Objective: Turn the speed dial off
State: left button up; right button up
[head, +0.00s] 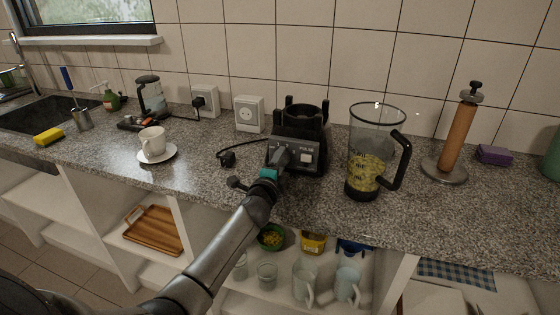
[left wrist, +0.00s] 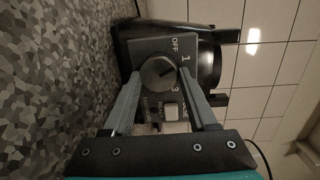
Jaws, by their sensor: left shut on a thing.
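The black blender base (head: 300,130) stands on the granite counter with its grey control panel facing me. The panel also shows in the left wrist view, with the marks OFF, 1 and 3. The round dark speed dial (left wrist: 158,73) sits on that panel; its exact setting is hard to read. My left gripper (head: 281,158) reaches the panel in the head view and hides the dial there. In the left wrist view its two fingers (left wrist: 160,78) lie on either side of the dial, shut on it. My right gripper is not in view.
The blender jug (head: 370,150) with yellow pieces stands just right of the base. A paper towel holder (head: 459,140) stands farther right. A white cup (head: 152,142) on a saucer and a black plug (head: 228,158) lie to the left. Open shelves are below the counter.

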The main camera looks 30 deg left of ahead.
pick_arm(q)
jog(key=n+p, duration=0.1)
jog(key=n, duration=0.2)
jog(key=shift+r, duration=0.15)
jog(key=shift+n+h+p, duration=0.4)
jog(key=shift+n+p, duration=0.25)
jog(key=shift+n, duration=0.95)
jog(key=o, duration=1.4)
jog(key=shift+c, duration=0.2)
jog(key=shift+s, duration=0.15)
jog(key=p+v, duration=0.3)
jog(key=v, duration=1.2)
